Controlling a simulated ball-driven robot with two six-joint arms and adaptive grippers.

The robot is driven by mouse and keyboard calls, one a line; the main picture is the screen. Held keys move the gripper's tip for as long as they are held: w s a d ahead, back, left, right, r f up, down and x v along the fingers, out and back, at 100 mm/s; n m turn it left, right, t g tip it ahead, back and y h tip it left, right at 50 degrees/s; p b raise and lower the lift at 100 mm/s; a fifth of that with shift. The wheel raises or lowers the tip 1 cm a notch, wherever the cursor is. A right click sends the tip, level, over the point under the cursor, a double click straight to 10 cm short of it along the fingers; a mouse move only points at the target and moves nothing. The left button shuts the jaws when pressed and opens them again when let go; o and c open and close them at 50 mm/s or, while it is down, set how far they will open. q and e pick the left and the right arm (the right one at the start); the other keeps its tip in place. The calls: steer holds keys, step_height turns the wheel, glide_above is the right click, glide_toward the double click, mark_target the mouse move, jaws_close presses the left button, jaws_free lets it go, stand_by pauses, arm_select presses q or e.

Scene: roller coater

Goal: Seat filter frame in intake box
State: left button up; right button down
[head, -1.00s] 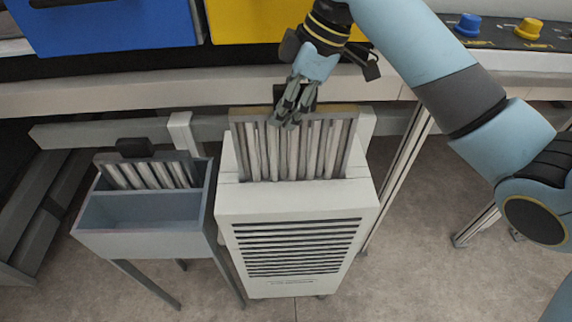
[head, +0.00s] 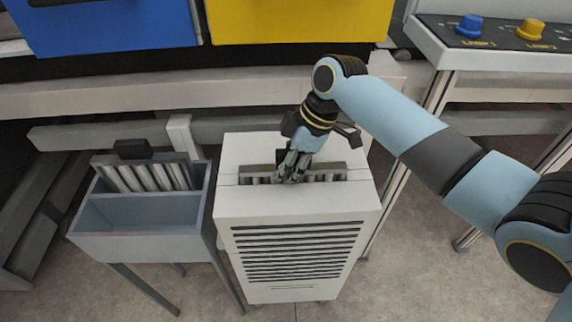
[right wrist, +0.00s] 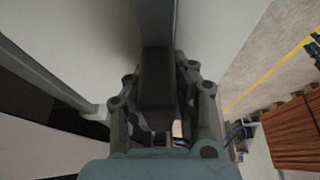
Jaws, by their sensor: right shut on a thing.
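The white intake box (head: 290,205) stands in the middle of the head view, with a louvred front and a slot in its top. The grey pleated filter frame (head: 325,175) is upright in that slot, with only its upper edge showing above the top. My right gripper (head: 290,172) is shut on the dark handle of the filter frame. In the right wrist view the dark handle (right wrist: 157,80) sits between the fingers. The lower part of the frame is hidden inside the box. My left gripper is not in view.
A grey bin (head: 140,215) on legs stands left of the box and holds another pleated filter with a black handle (head: 133,149). Behind are a pale beam (head: 100,97) and blue and yellow panels. A control panel with knobs (head: 530,32) is at upper right.

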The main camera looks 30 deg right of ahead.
steer(key=shift+f, duration=0.1)
steer(key=c, duration=1.1)
jaws_free()
steer(key=shift+c, duration=0.2)
steer(key=shift+r, duration=0.2)
steer(key=p+v, duration=0.1)
steer(key=v, duration=1.1)
